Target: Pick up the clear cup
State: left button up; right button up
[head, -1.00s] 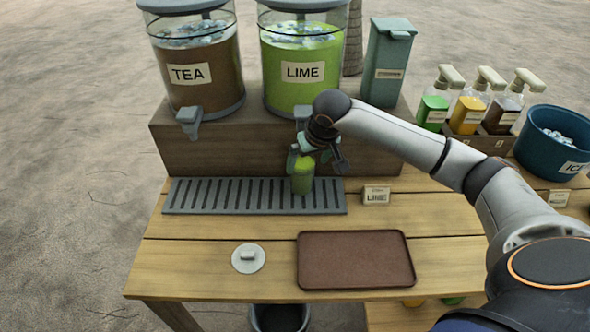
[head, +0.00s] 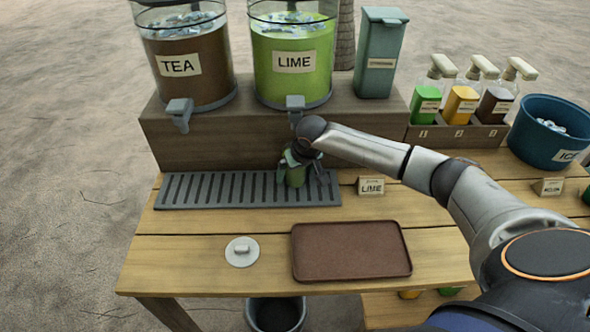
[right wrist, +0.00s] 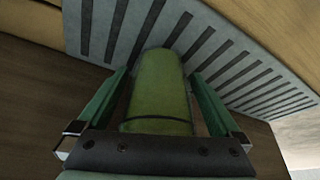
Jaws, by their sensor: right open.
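The clear cup (head: 296,176) stands on the grey slotted drip tray (head: 215,192), below the lime dispenser's tap, and looks filled with green liquid. My right gripper (head: 296,172) is at the cup, with its fingers on either side of it. In the right wrist view the cup (right wrist: 160,90) sits between the two green fingers, with small gaps at the sides, so the gripper is open around it. The cup's upper part is partly hidden by the gripper in the head view. My left gripper is not in view.
The lime dispenser (head: 290,70) and tea dispenser (head: 187,75) stand on a wooden riser (head: 215,145) behind. A brown tray (head: 350,252), a white round lid (head: 242,251) and a LIME card (head: 371,186) lie nearer. A blue ice bucket (head: 552,130) is at the right.

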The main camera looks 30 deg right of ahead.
jog(key=shift+c, duration=0.4)
grip_shut()
dwell(0.4)
